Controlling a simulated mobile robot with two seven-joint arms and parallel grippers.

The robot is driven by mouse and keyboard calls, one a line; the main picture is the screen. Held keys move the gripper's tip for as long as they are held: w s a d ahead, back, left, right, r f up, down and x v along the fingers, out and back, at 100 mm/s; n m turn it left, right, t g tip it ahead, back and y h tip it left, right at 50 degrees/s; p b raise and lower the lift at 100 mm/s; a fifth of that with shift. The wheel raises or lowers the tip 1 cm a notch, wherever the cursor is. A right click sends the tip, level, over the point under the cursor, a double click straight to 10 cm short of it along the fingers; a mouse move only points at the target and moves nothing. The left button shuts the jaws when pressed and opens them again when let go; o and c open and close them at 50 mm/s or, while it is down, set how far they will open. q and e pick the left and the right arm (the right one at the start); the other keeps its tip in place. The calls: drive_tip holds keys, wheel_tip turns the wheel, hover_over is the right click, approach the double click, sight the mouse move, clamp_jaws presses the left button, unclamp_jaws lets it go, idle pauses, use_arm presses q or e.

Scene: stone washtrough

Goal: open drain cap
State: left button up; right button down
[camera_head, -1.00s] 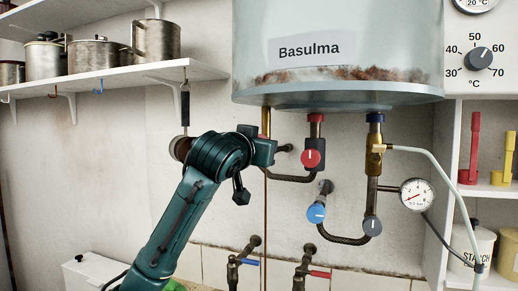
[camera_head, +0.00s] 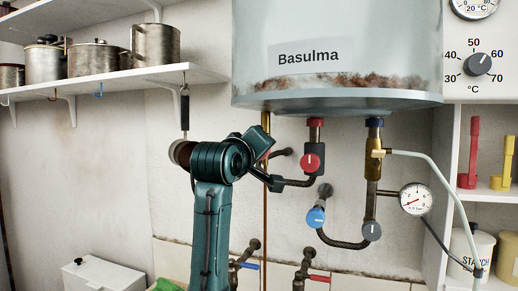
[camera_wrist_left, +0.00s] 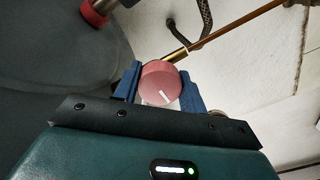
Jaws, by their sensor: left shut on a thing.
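In the left wrist view, a round pinkish-red cap (camera_wrist_left: 160,82) with a short white mark sits between the two blue fingers of my left gripper (camera_wrist_left: 161,85). The fingers are shut on its sides. I take it to be the drain cap; a brass fitting and a copper pipe (camera_wrist_left: 235,30) show just behind it. In the head view my left gripper (camera_head: 263,147) is under the left part of the tank (camera_head: 350,60), by the thin brass pipe (camera_head: 265,215), and turned away, so the cap is mostly hidden there. My right gripper is in neither view.
Right of my gripper are a red knob (camera_head: 310,162), a blue knob (camera_head: 316,216), a grey knob (camera_head: 371,231) and a pressure gauge (camera_head: 415,197). A shelf with pots (camera_head: 150,75) is at upper left. Two wall taps (camera_head: 305,270) are below.

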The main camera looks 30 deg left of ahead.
use_arm(q)
drive_tip(key=shift+n+p, duration=0.4)
drive_tip(key=shift+n, duration=1.1)
drive_tip(key=o, duration=1)
drive_tip(key=shift+c, duration=0.2)
drive_tip(key=b+v, duration=0.3)
drive_tip(key=v, duration=1)
